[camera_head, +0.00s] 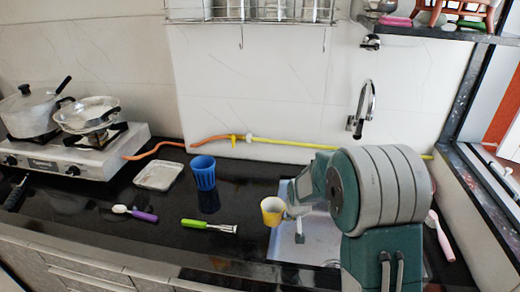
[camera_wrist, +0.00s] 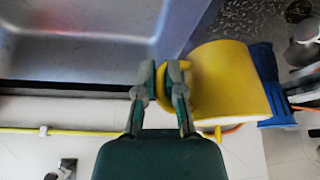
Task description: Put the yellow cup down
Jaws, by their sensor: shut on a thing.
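The yellow cup (camera_head: 272,212) is upright in the head view, at the left edge of the sink (camera_head: 322,250); I cannot tell whether it is touching the surface there. In the wrist view the yellow cup (camera_wrist: 232,85) fills the right of centre, with its handle towards my gripper (camera_wrist: 160,78). The fingers are shut on the handle. In the head view my arm comes from the right and hides much of the sink, and my gripper (camera_head: 290,211) is on the cup's right side. The sink basin (camera_wrist: 85,30) is at the upper left in the wrist view.
A blue cup (camera_head: 202,173) stands on the black counter, near a metal tray (camera_head: 158,176). A green-handled utensil (camera_head: 208,226) and a purple-handled one (camera_head: 135,213) lie in front. A stove (camera_head: 75,150) is at left, a faucet (camera_head: 364,108) behind. Some counter is bare between them.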

